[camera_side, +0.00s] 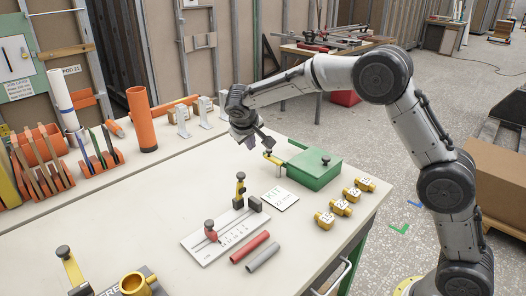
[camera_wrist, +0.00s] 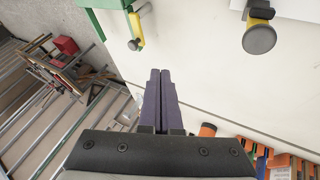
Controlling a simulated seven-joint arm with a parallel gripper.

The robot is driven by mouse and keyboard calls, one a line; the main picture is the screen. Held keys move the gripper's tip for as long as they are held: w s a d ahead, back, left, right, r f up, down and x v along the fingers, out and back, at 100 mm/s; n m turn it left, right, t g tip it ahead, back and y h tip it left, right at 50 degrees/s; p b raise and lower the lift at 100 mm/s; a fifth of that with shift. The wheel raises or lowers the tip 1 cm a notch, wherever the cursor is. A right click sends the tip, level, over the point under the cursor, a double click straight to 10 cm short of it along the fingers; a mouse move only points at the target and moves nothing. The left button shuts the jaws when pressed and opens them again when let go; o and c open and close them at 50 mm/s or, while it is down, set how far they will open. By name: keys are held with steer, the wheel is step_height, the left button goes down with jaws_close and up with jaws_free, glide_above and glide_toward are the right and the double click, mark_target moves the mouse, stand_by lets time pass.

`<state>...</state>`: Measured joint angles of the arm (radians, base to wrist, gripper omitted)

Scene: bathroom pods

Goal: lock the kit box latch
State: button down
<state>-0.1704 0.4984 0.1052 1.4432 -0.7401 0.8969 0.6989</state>
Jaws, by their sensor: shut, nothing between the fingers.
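The green kit box (camera_side: 318,171) stands near the table's far right edge. Its yellow latch (camera_side: 274,158) with a dark knob sticks out from the box's left side. The latch also shows in the wrist view (camera_wrist: 137,27), beside a corner of the green box (camera_wrist: 105,4). My gripper (camera_side: 260,139) is over the table at the latch end of the box. In the wrist view its two dark fingers (camera_wrist: 160,73) are together and empty, with the tips apart from the knob in the picture. I cannot tell the exact height gap or whether the latch is engaged.
A white KIT card (camera_side: 280,198) lies in front of the box. Several yellow numbered pieces (camera_side: 341,207) lie to the right. An orange tube (camera_side: 141,118) stands behind left.

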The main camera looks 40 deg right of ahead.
steer(key=w+d+f, duration=0.3)
steer(key=d+f, duration=0.5)
steer(key=shift+w+d, duration=0.35)
steer(key=shift+d, duration=0.05)
